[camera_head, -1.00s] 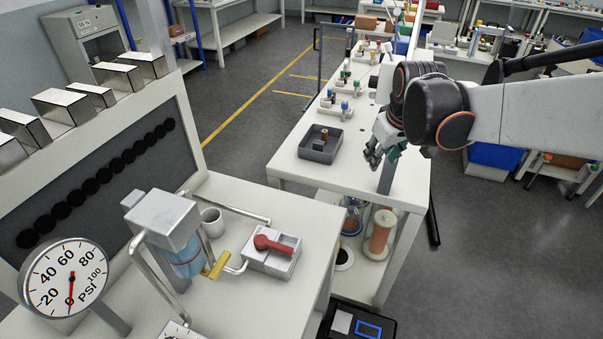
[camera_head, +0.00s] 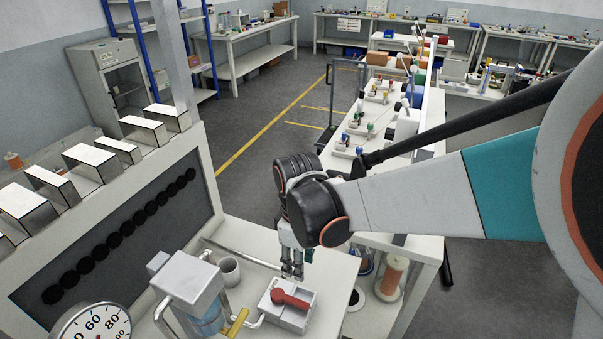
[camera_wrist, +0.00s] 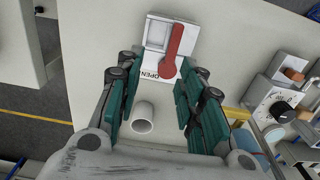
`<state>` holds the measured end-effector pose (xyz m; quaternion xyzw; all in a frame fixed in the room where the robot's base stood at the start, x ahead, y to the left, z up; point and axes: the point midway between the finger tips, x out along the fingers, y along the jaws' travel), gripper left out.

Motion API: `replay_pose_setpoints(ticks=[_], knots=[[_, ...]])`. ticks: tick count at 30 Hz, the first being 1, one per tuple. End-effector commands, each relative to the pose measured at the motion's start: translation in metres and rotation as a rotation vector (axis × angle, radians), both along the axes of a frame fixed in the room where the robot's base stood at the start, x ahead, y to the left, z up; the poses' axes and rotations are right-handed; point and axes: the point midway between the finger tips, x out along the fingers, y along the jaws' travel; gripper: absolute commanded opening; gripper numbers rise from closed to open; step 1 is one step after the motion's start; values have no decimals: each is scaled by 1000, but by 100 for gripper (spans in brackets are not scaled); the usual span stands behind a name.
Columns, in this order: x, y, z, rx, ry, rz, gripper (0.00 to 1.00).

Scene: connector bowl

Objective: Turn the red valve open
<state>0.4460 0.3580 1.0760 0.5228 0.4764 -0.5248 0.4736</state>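The red valve handle (camera_head: 290,298) lies on a white valve block (camera_head: 300,317) at the front of the workbench. In the wrist view the red handle (camera_wrist: 173,52) points up the picture across the block (camera_wrist: 156,34), with its end by a label reading OPEN (camera_wrist: 150,75). My gripper (camera_head: 292,272) hangs just behind the valve in the head view.
A yellow handle (camera_head: 237,322) and a clear blue container (camera_head: 208,319) sit left of the block.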

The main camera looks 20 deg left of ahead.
Motion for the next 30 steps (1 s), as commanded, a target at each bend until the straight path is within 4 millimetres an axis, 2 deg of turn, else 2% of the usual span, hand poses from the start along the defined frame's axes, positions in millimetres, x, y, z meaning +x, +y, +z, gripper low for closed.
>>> replay_pose_setpoints(ticks=[1,18,24,30], knots=[[-25,-8,-1,-3,2,20,35],[-22,-9,-97,-2,1,13,35],[-22,-9,-116,-2,1,13,35],[-22,-9,-122,-2,1,12,35]])
